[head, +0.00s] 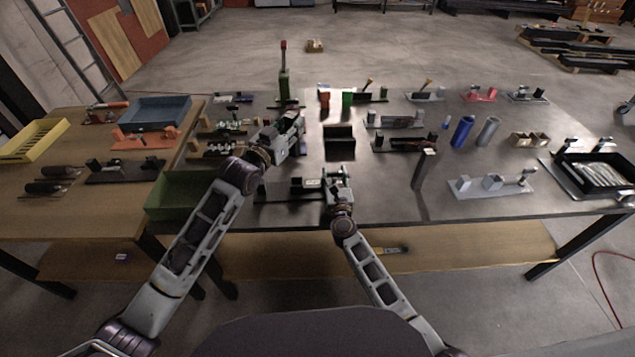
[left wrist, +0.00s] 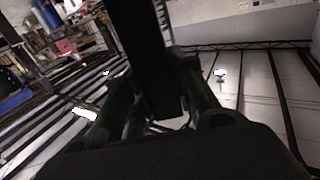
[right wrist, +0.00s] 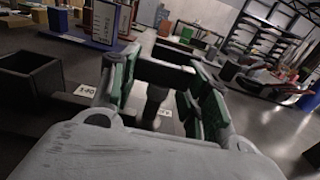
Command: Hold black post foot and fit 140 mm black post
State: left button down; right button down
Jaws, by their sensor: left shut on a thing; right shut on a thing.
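My left gripper (head: 292,128) is raised over the left-middle of the metal table. In the left wrist view a wide black post (left wrist: 145,55) stands between its fingers, which are shut on it; its upper end runs out of the picture. My right gripper (head: 338,186) is low near the table's front edge, beside a black base (head: 285,190) with a white label. In the right wrist view a dark round piece (right wrist: 155,100), apparently the black post foot, is between its green-padded fingers. The fingers hide much of it. The post and the foot appear apart.
An open black box (head: 339,142) stands behind my right gripper. A green bin (head: 180,195) is left of the grippers. A dark upright post (head: 424,168) stands to the right, near a grey plate (head: 490,188). A tall red-topped item (head: 284,75) stands behind my left gripper.

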aim_at(293, 148)
pick_arm(q)
jog(key=shift+f, duration=0.1)
jog(key=shift+w+d+f+n+t+y, duration=0.15)
jog(key=shift+f+n+t+y, duration=0.2)
jog(key=shift+f+y, duration=0.25)
jog(key=shift+w+d+f+n+t+y, duration=0.15)
jog(key=shift+f+n+t+y, duration=0.2)
jog(key=shift+f, duration=0.3)
jog(key=shift+w+a+f+n+t+y, duration=0.15)
jog(key=shift+f+n+t+y, duration=0.25)
jog(key=shift+f+n+y, duration=1.1)
jog(key=shift+f+y, duration=0.25)
jog(key=shift+y, duration=0.5)
jog(key=shift+f+t+y, duration=0.1)
jog(key=shift+t+y, duration=0.2)
jog(key=shift+n+y, duration=0.3)
jog(key=shift+n, duration=0.1)
jog(key=shift+s+a+n+y, duration=0.1)
jog(key=shift+s+n+y, duration=0.2)
jog(key=shift+y, duration=0.25)
jog(key=shift+s+n+y, duration=0.15)
jog(key=shift+n+y, duration=0.25)
jog(key=shift+y, duration=0.15)
jog(key=shift+f, duration=0.1)
